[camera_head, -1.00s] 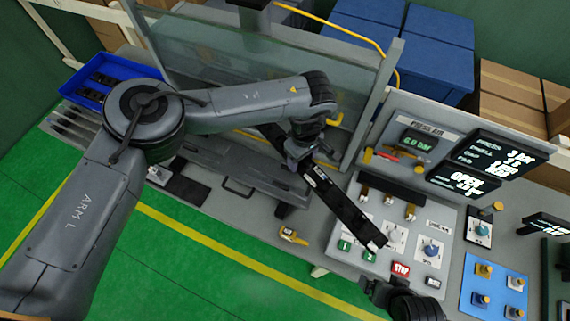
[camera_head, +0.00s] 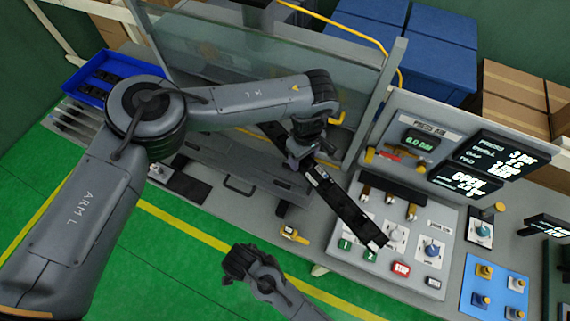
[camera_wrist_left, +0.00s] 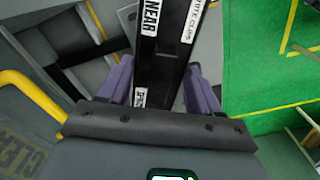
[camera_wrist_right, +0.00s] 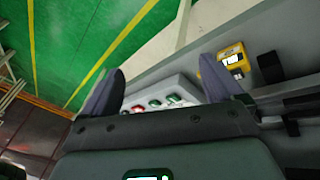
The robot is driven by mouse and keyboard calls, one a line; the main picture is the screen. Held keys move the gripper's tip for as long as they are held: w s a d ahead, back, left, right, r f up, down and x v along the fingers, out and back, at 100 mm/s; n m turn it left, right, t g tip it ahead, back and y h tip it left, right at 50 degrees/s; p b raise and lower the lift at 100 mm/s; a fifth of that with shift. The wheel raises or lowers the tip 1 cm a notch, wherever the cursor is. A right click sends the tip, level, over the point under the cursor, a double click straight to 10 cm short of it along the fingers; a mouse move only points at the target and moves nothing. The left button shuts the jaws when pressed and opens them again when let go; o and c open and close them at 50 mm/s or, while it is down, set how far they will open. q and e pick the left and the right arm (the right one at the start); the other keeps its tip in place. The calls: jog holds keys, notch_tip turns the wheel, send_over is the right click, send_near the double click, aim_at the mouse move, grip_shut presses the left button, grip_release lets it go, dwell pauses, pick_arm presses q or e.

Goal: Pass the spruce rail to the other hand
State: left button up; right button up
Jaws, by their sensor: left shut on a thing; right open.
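The spruce rail looks like a long black bar (camera_head: 347,209) with white labels, held aslant above the bench, its lower right end over the button panel. My left gripper (camera_head: 304,157) is shut on it near its middle. In the left wrist view the labelled rail (camera_wrist_left: 161,50) stands between the purple fingers (camera_wrist_left: 160,88). My right gripper (camera_head: 238,262) is in front of the bench over the green floor, apart from the rail. In the right wrist view its fingers (camera_wrist_right: 160,92) are spread with nothing between them; the rail is not clearly seen there.
A button panel (camera_head: 385,268) with knobs and a red stop button lies under the rail's right end. A yellow device (camera_head: 291,235) sits on the bench edge. A clear guard screen (camera_head: 260,62) stands behind my left arm. A blue tray (camera_head: 85,92) is at far left.

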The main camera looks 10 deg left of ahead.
jog(key=shift+w+d+r+n+t+h, duration=0.2)
jog(key=shift+w+r+t+h, duration=0.5)
jog(key=shift+w+r+t, duration=2.95)
jog(key=shift+w+a+r+n+g+h, duration=0.2)
jog(key=shift+w+r+h, duration=1.2)
jog(key=shift+w, duration=4.7)
jog(key=shift+w+d+r+n+t, duration=0.25)
jog(key=shift+w+r+t, duration=1.7)
jog(key=shift+w+r, duration=2.25)
jog(key=shift+w+a+f, duration=0.1)
jog(key=shift+w+f, duration=0.55)
jog(key=shift+f, duration=0.05)
jog(key=shift+c, duration=0.4)
jog(key=c, duration=1.2)
pick_arm(q)
jog(key=o, duration=1.3)
pick_arm(e)
jog(key=shift+c, duration=0.4)
pick_arm(q)
jog(key=shift+o, duration=0.2)
jog(key=shift+r, duration=0.15)
